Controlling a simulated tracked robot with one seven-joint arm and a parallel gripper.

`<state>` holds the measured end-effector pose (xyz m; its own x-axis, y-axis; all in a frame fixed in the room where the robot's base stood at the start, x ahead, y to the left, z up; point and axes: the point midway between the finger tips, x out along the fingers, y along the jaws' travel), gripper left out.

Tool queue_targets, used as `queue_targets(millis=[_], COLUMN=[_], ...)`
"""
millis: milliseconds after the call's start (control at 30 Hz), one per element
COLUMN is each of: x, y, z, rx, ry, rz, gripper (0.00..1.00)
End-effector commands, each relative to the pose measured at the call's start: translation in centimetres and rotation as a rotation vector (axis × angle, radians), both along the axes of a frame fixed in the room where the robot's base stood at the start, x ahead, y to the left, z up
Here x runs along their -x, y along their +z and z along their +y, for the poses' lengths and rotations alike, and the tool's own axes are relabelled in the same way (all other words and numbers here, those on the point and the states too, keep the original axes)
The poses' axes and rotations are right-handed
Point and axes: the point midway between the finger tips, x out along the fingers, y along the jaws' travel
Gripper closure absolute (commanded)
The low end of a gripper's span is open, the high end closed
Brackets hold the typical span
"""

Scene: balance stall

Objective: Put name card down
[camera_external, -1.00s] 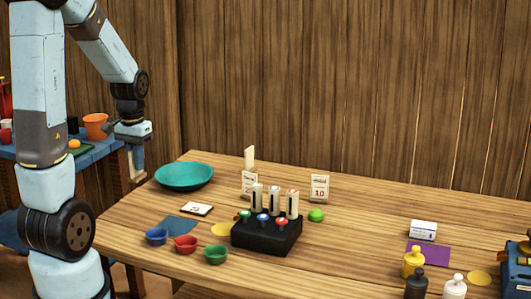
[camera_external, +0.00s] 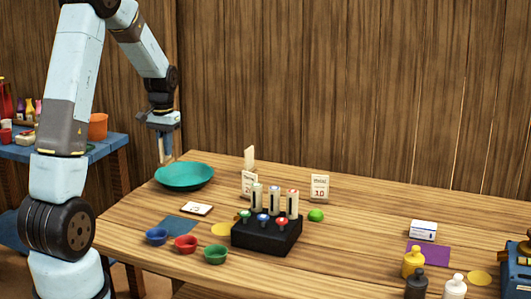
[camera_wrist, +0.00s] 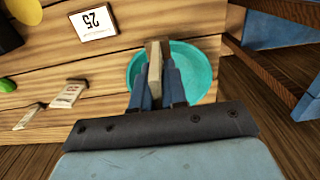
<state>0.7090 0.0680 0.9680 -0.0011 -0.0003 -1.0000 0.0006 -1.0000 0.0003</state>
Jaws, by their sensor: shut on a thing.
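My gripper (camera_external: 166,156) hangs over the table's far left corner, at the left rim of the teal bowl (camera_external: 184,177). In the wrist view its fingers (camera_wrist: 162,88) are shut on a thin tan piece (camera_wrist: 154,72), seen edge-on, with the bowl (camera_wrist: 203,72) behind it. I take this piece to be the name card; its face is hidden. Upright cards (camera_external: 319,188) stand farther right.
A black block (camera_external: 266,236) with several white cylinders and coloured knobs stands mid-table. Small blue, red and green bowls (camera_external: 215,255) line the front. Bottles (camera_external: 414,262) and a purple mat (camera_external: 440,253) are at right. Bare wood (camera_external: 365,225) lies between.

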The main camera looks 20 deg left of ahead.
Motion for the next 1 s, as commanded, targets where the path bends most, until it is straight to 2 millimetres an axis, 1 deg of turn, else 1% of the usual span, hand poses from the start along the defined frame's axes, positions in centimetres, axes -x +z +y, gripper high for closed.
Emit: queue_targets(millis=[33, 67, 100, 300, 400, 667, 733, 900, 1000], x=[-0.9, -1.5, -1.9, -4.2, -5.1, -6.0, -6.3, -6.2, -6.2], y=[-0.5, -0.8, -1.4, -4.2, -5.2, -6.2, -6.8, -9.1, -9.6], z=[0.1, 0.2, 0.2, 0.4, 0.5, 0.6, 0.6, 0.6, 0.6], rx=[0.0, 0.0, 0.0, 0.0, -0.001, 0.0, 0.0, 0.0, 0.0], ry=[0.0, 0.0, 0.0, -0.001, -0.001, 0.0, 0.0, 0.0, 0.0], rz=[0.002, 0.001, 0.003, 0.002, 0.001, 0.0, 0.001, 0.002, 0.0], gripper=[1.0, 1.0, 1.0, 1.0, 1.0, 1.0, 1.0, 1.0, 1.0])
